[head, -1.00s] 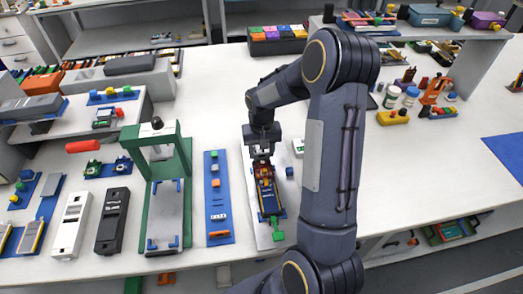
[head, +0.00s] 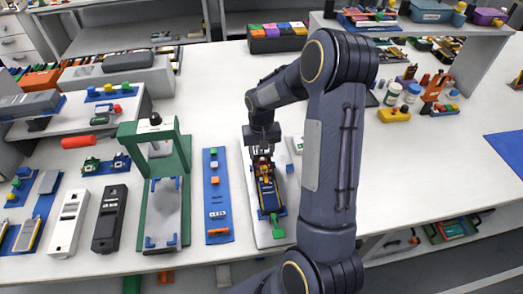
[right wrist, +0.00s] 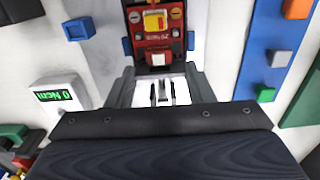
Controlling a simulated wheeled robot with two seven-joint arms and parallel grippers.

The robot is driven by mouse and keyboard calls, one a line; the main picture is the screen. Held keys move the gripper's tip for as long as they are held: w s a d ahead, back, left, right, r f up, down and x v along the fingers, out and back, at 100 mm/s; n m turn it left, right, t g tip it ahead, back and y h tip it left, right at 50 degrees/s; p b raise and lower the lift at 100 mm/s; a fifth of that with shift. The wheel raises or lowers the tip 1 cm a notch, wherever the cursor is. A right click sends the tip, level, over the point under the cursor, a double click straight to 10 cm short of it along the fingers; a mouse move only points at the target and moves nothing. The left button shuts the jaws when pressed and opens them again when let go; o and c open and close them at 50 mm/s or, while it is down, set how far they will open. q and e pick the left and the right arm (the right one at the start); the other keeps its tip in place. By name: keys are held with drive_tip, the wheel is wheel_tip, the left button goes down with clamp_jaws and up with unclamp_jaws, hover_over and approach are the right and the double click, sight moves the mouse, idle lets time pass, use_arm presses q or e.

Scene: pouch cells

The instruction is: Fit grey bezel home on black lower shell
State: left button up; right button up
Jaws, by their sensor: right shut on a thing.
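My right gripper (head: 263,148) points down at the far end of a narrow dark assembly (head: 268,190) on a pale plate (head: 254,212). This looks like the black lower shell, with yellow edges and a blue-grey middle. A red part (right wrist: 157,37) with a yellow block and white button lies at the fingertips; it shows in the head view (head: 263,165). In the right wrist view my right gripper (right wrist: 160,80) has its fingers either side of the assembly's end, shut on what seems to be the grey bezel, mostly hidden. Seating is unclear. My left gripper is out of view.
A green press frame (head: 152,150) stands left, beyond a blue strip (head: 217,190) with small blocks. A black case (head: 110,218) and a white case (head: 69,222) lie further left. A small display box (right wrist: 58,95) reads 0 Ncm beside the plate.

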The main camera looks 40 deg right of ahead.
sight(262, 154)
drive_tip(key=shift+f, duration=0.4)
drive_tip(key=o, duration=1)
drive_tip(key=shift+r, duration=0.1)
drive_tip(key=shift+r, duration=0.1)
wheel_tip(262, 154, up, 8)
drive_tip(key=shift+f+b, duration=0.2)
drive_tip(key=shift+b, duration=0.25)
